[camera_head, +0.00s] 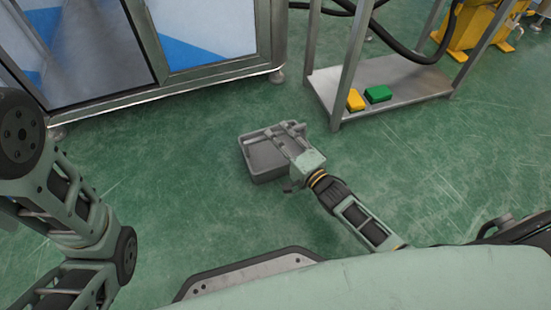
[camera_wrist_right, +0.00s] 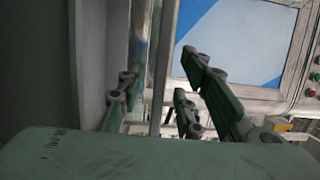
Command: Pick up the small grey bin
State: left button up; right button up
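The small grey bin (camera_head: 268,175) sits on the green floor in the middle of the head view, with its open top up. It looks empty, though my gripper hides its right part. My right gripper (camera_head: 284,131) is at the bin's right side, with its fingers reaching over that rim. In the right wrist view the fingers (camera_wrist_right: 158,98) are spread apart. A grey surface at the left there looks like part of the bin. I cannot tell whether the fingers touch it. My left arm shows at the left edge of the head view, but its gripper is out of view.
A metal-framed cabinet (camera_head: 208,84) with blue and white panels stands behind the bin. A grey stand (camera_head: 415,80) at the upper right carries a yellow block (camera_head: 355,100) and a green block (camera_head: 378,93). The floor left and right of the bin is clear.

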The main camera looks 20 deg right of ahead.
jog(key=shift+b+x, duration=0.35)
jog(key=shift+x, duration=0.65)
grip_shut()
jog(key=shift+r, duration=0.1)
